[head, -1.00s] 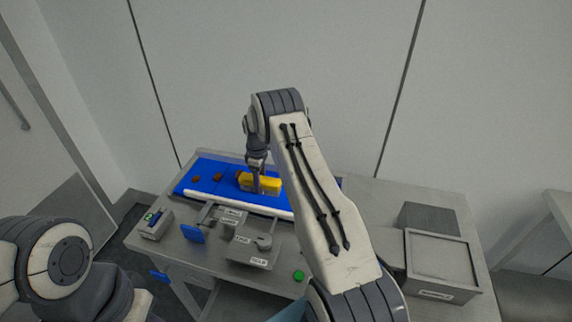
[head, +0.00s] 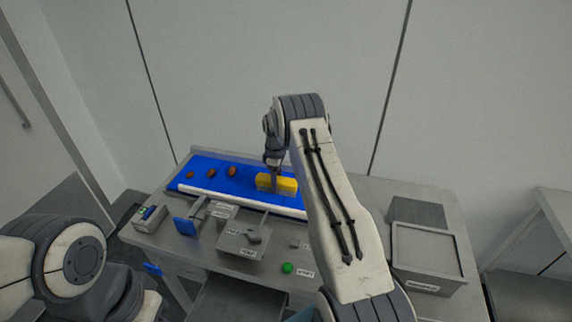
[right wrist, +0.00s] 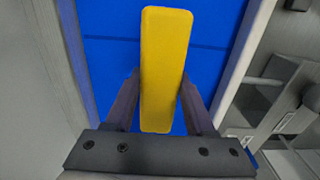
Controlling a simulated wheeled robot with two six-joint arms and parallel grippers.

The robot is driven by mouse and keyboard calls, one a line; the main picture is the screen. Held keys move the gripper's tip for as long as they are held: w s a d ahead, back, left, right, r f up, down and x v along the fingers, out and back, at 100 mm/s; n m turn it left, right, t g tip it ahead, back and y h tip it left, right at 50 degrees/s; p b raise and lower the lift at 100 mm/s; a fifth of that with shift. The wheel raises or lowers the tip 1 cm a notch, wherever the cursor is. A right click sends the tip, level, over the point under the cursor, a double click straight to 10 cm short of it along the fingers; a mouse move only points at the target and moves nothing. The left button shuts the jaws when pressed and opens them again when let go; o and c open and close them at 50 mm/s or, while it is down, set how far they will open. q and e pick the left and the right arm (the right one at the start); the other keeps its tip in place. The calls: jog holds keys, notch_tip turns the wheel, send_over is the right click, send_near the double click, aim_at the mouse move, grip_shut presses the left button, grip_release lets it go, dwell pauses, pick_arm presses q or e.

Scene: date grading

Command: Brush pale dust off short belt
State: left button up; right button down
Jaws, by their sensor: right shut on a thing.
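The short belt (head: 210,180) is blue with a white front rail and runs along the back of the grey table. My right gripper (head: 275,182) is shut on a yellow brush block (head: 287,184) and holds it at the belt's right part. In the right wrist view the yellow block (right wrist: 165,70) sits between the two fingers, above the blue belt (right wrist: 212,50). Whether its underside touches the belt is hidden. I cannot make out pale dust on the visible belt. My left arm shows at the lower left, but its gripper is not in view.
Several brown dates (head: 211,172) lie on the belt's left part. In front stand labelled grey bins (head: 240,245), a blue paddle (head: 185,226), a switch box (head: 149,218) and a green button (head: 287,268).

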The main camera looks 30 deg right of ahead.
jog(key=shift+s+d, duration=0.3)
notch_tip(320, 180, up, 3)
jog(key=shift+f+p, duration=0.1)
jog(key=shift+p, duration=0.4)
jog(key=shift+r, duration=0.2)
jog(key=shift+s+d+r+p, duration=0.15)
jog(key=shift+r+p, duration=0.5)
jog(key=shift+r, duration=0.15)
jog(key=shift+r+p, duration=0.4)
jog(key=shift+r, duration=0.3)
jog(key=shift+r+p, duration=0.55)
jog(key=shift+r, duration=0.5)
